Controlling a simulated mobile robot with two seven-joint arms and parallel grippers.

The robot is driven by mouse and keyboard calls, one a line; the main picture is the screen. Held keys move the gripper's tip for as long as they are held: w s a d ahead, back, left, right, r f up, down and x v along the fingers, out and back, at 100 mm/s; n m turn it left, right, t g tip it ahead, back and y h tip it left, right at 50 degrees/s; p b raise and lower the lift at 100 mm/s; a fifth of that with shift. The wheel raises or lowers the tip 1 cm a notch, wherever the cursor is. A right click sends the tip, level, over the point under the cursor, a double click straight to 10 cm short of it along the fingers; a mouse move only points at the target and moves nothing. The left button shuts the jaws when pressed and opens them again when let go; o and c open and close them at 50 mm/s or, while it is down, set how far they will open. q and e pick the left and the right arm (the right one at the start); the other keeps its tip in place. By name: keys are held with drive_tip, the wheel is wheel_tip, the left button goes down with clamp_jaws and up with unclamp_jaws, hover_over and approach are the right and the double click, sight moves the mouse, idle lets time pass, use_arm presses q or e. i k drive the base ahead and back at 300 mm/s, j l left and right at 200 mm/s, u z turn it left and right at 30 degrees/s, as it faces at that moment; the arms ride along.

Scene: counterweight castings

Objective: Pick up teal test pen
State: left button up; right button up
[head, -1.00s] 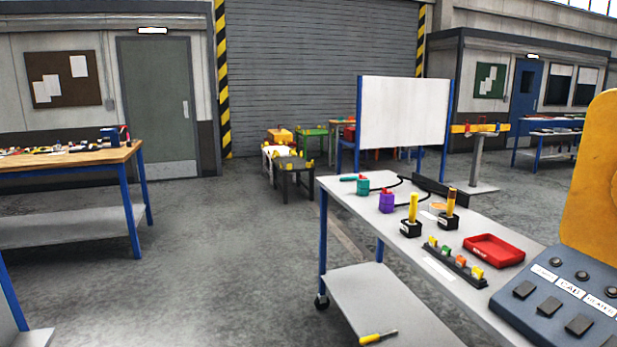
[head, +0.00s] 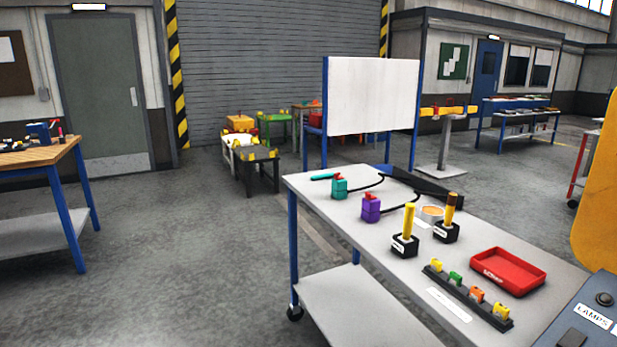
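A teal pen-like object (head: 325,177) lies at the far left corner of the grey cart's top (head: 310,190). It is next to a teal block with a red top (head: 339,188). A black cable runs on the cart top behind the blocks. The teal object is small here, and its tip cannot be made out. Neither of my grippers is in the head view.
On the cart stand a purple block (head: 371,208), two yellow-handled black holders (head: 405,243), (head: 447,231), a red tray (head: 508,272) and a black rack of coloured clips (head: 468,294). A grey control box (head: 590,322) is at lower right. Floor left of the cart is clear.

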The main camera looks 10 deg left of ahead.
sight(314, 177)
drive_tip(key=i+j, duration=0.1)
drive_tip(key=i, duration=0.25)
drive_tip(key=i+j, duration=0.1)
drive_tip(key=i, duration=0.25)
drive_tip(key=j+z, duration=0.1)
drive_tip(key=z, duration=0.75)
drive_tip(key=i+j+z, duration=0.15)
drive_tip(key=j+z, duration=0.2)
drive_tip(key=i+j+z, duration=0.1)
drive_tip(key=j+z, duration=0.6)
drive_tip(key=j, duration=0.35)
drive_tip(key=j+z, duration=0.25)
drive_tip(key=j, duration=1.3)
